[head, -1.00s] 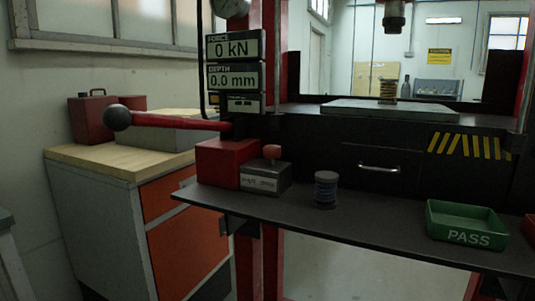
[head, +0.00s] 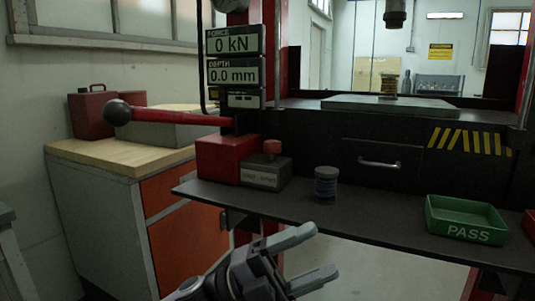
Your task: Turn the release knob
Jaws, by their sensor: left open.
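A small red knob (head: 273,147) sits on top of a grey block (head: 265,173) with a label too blurred to read; it looks like the release knob. The block stands on the dark shelf of the press, beside a red box (head: 226,158). My left gripper (head: 322,251) is open and empty. It is low in the view, in front of and below the shelf's front edge, nearer to me than the knob and apart from it. My right gripper is not in view.
A red lever with a black ball (head: 117,112) sticks out left above a wooden-topped cabinet (head: 120,158). A dark ribbed cylinder (head: 326,185) and a green PASS tray (head: 466,220) stand on the shelf (head: 380,213). Displays (head: 234,72) read 0 kN and 0.0 mm.

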